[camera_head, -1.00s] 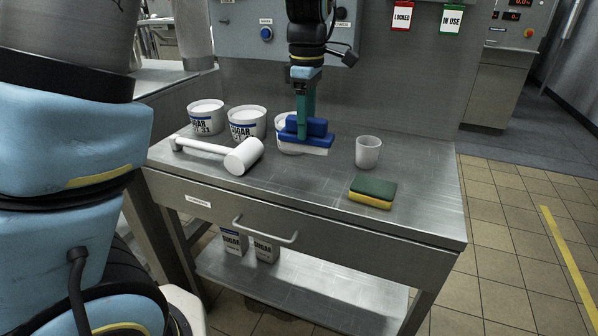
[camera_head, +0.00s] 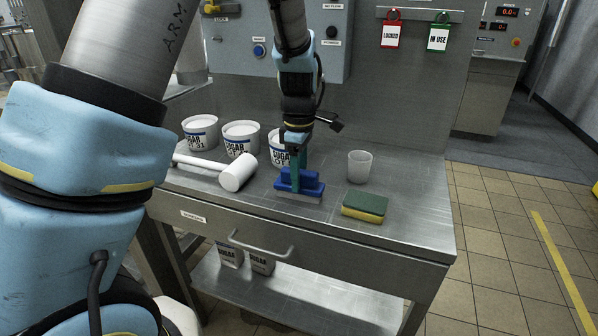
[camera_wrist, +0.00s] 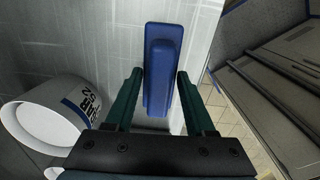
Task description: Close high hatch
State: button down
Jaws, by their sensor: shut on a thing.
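My gripper (camera_head: 298,172) is shut on a blue scrub brush (camera_head: 310,188) by its raised handle. The brush is at the steel table's surface near its middle; I cannot tell if it touches. In the wrist view, the two green fingers (camera_wrist: 155,100) flank the blue handle (camera_wrist: 162,75). No hatch can be made out in either view.
Several sugar tubs (camera_head: 240,138) stand at the table's back left, with a white mallet (camera_head: 236,172) in front. A white cup (camera_head: 360,166) and a green-yellow sponge (camera_head: 364,207) lie to the right. A drawer handle (camera_head: 262,246) sticks out in front. The table's (camera_head: 410,215) right side is clear.

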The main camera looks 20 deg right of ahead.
jog(key=shift+s+a+f, duration=0.1)
jog(key=shift+f, duration=0.25)
jog(key=c, duration=0.5)
grip_release()
jog(key=shift+f, duration=0.1)
jog(key=shift+o, duration=1.2)
jog(key=shift+f+b, duration=0.25)
jog(key=shift+b, duration=0.55)
jog(key=r, duration=0.3)
jog(key=r+b, duration=0.1)
jog(key=r, duration=0.7)
jog(key=shift+w+a+r+b, duration=0.1)
jog(key=shift+w+a+b, duration=0.05)
jog(key=shift+w+b, duration=0.15)
